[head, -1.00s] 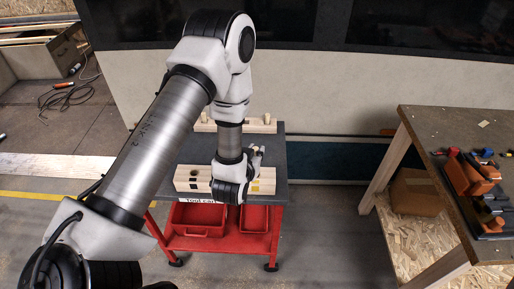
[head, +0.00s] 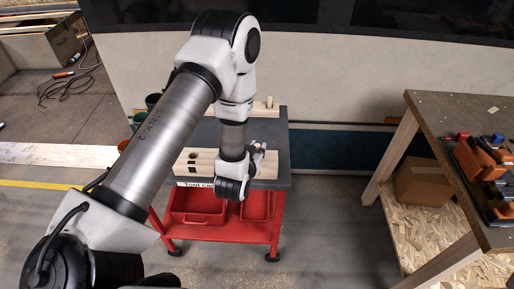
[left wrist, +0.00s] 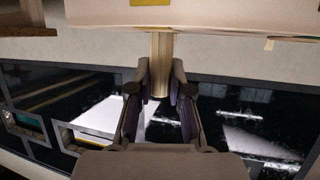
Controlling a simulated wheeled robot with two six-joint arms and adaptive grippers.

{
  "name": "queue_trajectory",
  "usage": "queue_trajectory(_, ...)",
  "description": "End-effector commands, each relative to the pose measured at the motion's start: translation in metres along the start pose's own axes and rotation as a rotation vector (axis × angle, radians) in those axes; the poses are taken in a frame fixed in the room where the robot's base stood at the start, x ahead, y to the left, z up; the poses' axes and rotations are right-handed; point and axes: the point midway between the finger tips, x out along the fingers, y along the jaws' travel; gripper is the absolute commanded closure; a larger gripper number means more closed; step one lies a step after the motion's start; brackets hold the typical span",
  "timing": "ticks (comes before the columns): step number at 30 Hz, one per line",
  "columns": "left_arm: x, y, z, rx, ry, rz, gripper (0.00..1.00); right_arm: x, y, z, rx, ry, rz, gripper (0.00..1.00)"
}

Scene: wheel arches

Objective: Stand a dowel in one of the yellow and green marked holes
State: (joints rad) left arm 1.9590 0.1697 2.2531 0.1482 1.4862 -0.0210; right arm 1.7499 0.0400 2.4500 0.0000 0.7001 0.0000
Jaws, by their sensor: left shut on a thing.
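My left gripper (head: 258,156) is over the right part of a pale wooden block (head: 207,158) on the cart top. In the left wrist view it (left wrist: 160,82) is shut on a wooden dowel (left wrist: 160,55), with a finger on either side. The dowel's far end meets the edge of the pale block (left wrist: 200,18) in that view; whether it is in a hole I cannot tell. A yellow mark (left wrist: 150,2) shows on the block. In the head view a dark hole shows at the block's left; my arm hides part of the block. My right gripper is out of view.
The block lies on a red tool cart (head: 222,232) with a dark top. Another dowel (head: 270,103) stands on a rail at the cart's back. A workbench (head: 450,115) with orange tools stands at the right. Dark and green containers are at the cart's left.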

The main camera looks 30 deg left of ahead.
Motion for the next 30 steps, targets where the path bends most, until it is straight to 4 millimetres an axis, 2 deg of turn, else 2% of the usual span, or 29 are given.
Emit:
queue_trajectory(26, 0.010, 0.000, 0.025, 0.001, -0.002, 0.000, 0.98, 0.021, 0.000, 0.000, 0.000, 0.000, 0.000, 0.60)
queue_trajectory(27, 0.009, 0.000, 0.024, 0.000, -0.002, 0.000, 0.67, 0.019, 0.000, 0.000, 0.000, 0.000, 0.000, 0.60)
queue_trajectory(28, 0.009, 0.000, 0.024, 0.000, -0.002, 0.000, 0.56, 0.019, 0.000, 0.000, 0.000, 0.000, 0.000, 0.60)
queue_trajectory(29, 0.009, 0.000, 0.024, 0.000, -0.002, 0.000, 0.52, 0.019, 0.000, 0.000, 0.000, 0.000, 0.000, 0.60)
queue_trajectory(30, 0.009, 0.000, 0.024, 0.000, -0.002, 0.000, 0.52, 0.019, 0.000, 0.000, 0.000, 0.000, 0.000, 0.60)
